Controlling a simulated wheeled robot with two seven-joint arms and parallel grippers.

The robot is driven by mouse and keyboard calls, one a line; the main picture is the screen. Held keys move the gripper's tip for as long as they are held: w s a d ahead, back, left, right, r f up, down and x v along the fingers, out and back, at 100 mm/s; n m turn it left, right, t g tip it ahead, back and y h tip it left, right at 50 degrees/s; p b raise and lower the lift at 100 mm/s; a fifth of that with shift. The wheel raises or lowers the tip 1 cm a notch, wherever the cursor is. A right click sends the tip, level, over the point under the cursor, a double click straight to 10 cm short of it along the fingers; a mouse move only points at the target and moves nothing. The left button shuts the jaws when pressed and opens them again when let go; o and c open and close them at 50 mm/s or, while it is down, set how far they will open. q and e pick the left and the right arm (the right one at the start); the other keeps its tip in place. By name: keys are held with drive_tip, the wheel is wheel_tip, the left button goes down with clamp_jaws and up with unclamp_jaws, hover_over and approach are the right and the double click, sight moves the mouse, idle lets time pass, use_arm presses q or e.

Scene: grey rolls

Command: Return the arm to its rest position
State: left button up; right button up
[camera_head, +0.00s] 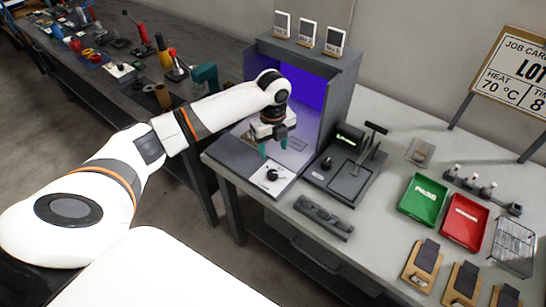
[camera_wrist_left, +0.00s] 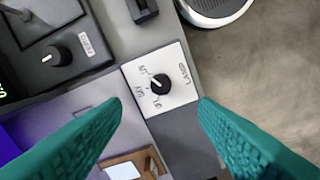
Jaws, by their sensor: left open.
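My left arm (camera_head: 97,195) reaches in from the left, white with orange bands. Its gripper (camera_head: 274,148) is at the front of the purple-lit booth (camera_head: 308,88), just above and behind a white panel (camera_head: 270,182) with a black dial. In the left wrist view the two teal fingers (camera_wrist_left: 160,108) are spread wide with nothing between them. The white panel (camera_wrist_left: 181,99) and its black dial (camera_wrist_left: 160,84) lie beyond the fingertips, apart from them. A wooden-framed item (camera_wrist_left: 143,158) shows below, partly cut off. My right gripper is not in view.
A dark device (camera_head: 350,180) with a knob and lever stands right of the booth. Green (camera_head: 423,200) and red (camera_head: 464,222) trays sit farther right on the bench. A dark bench (camera_head: 110,62) with tools is at back left. Open floor (camera_head: 60,130) lies left.

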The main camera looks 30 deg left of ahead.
use_arm(q)
drive_tip(key=shift+r, duration=0.35)
